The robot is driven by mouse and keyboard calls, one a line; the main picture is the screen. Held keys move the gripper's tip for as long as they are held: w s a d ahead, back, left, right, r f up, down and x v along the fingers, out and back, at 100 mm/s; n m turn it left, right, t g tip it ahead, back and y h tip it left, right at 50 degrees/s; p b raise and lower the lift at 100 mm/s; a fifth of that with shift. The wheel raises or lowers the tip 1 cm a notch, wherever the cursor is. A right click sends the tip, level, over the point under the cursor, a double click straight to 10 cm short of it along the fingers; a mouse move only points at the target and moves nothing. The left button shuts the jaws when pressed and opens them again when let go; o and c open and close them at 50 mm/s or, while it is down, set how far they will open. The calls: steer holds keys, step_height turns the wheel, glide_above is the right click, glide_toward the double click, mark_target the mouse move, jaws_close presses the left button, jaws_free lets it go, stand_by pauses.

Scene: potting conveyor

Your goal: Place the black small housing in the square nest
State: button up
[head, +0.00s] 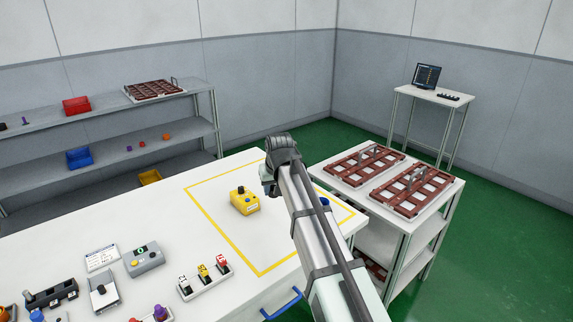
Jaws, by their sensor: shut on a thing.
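My arm reaches up from the bottom right, and its wrist bends down over the white table (130,215). The dark end of my gripper (269,189) shows at the arm's left side. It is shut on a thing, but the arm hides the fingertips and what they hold. I cannot make out the black small housing. A yellow box (245,204) with a black top part stands left of the gripper, inside a yellow taped outline. Two red-brown frames (367,165) (411,191) with pale square openings lie on the right-hand stand. I cannot tell which place is the square nest.
A holder with white, yellow and red parts (205,282), a grey box with a green display (144,260) and several small devices stand at the table's front left. A blue part (325,201) shows right of my arm. Shelves (110,148) with bins stand behind; a monitor (427,76) stands at the back right.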

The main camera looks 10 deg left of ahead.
steer(key=s+d+f, duration=0.1)
steer(key=d, duration=0.4)
steer(key=s+d+f+m, duration=0.1)
steer(key=d+f, duration=0.1)
steer(key=d, duration=0.2)
steer(key=s+d+f+m, duration=0.1)
steer(key=s+d, duration=0.1)
steer(key=d, duration=0.3)
steer(key=shift+d+f+h, duration=0.35)
steer(key=shift+h, duration=0.05)
steer(key=s+d+f+m, duration=0.1)
steer(key=s+d+f, duration=0.1)
steer(key=d, duration=0.5)
steer(key=s+d+f+m+h, duration=0.1)
steer(key=s+d+f, duration=0.1)
steer(key=s+d, duration=0.3)
steer(key=d, duration=0.2)
steer(key=shift+d+f, duration=0.35)
steer(key=shift+f, duration=0.05)
steer(key=shift+s+a, duration=0.1)
